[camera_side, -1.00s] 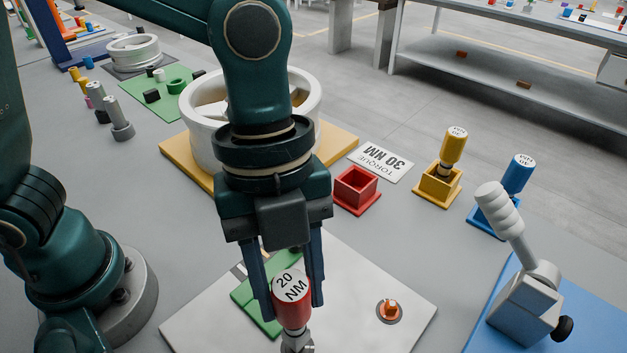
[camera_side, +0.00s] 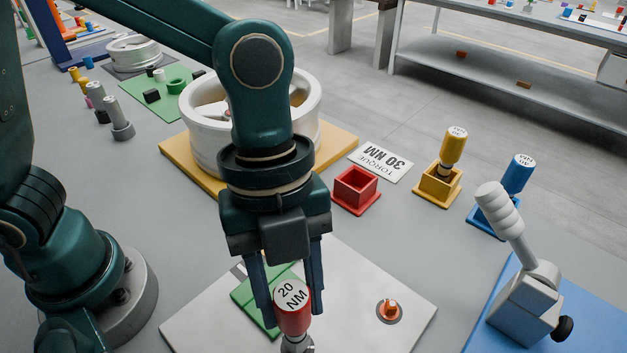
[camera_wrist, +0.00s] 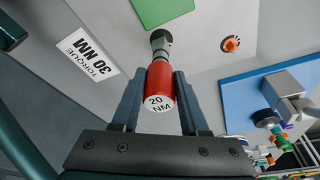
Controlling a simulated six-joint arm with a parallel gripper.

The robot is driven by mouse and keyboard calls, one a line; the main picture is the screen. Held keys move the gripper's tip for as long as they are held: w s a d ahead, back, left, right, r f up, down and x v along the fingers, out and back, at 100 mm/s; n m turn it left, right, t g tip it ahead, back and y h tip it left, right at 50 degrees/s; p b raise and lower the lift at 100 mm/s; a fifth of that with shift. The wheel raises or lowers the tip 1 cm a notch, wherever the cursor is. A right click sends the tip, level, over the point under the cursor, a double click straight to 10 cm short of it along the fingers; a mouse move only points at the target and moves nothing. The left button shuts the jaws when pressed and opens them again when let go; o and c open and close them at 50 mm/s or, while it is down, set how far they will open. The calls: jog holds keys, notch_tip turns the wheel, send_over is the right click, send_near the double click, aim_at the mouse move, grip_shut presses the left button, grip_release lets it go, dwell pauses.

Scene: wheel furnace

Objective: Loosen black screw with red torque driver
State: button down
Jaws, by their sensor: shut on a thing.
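The red torque driver (camera_side: 293,306), marked 20 NM on its cap, is upright in my gripper (camera_side: 291,304). My gripper is shut on its red handle. The driver also shows in the wrist view (camera_wrist: 159,86), with its grey metal tip (camera_wrist: 160,42) pointing at the light plate (camera_side: 372,270).
An orange-red piece (camera_side: 390,308) stands on the plate to the right, and a green block (camera_side: 258,300) lies left. The empty red holder (camera_side: 356,190), yellow driver (camera_side: 453,148), blue driver (camera_side: 518,174) and grey lever clamp (camera_side: 523,290) stand further right. A white wheel (camera_side: 195,130) is behind my arm.

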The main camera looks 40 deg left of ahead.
jog(key=shift+f, duration=0.5)
dwell(0.3)
jog(key=shift+c, duration=1.7)
grip_release()
jog(key=shift+r, duration=0.1)
jog(key=w+a+r+n+t, duration=0.35)
jog(key=a+r+n, duration=0.25)
jog(key=a+r, duration=0.3)
jog(key=s+a+f+n+t+y, duration=0.1)
jog(key=a+n, duration=0.4)
jog(key=n, duration=0.4)
jog(key=s+a+f+n+t+y, duration=0.1)
jog(key=a+f+n+t, duration=0.1)
jog(key=a+n, duration=0.3)
jog(key=n, duration=0.4)
jog(key=shift+s+a+y, duration=0.25)
jog(key=shift+s+y, duration=0.05)
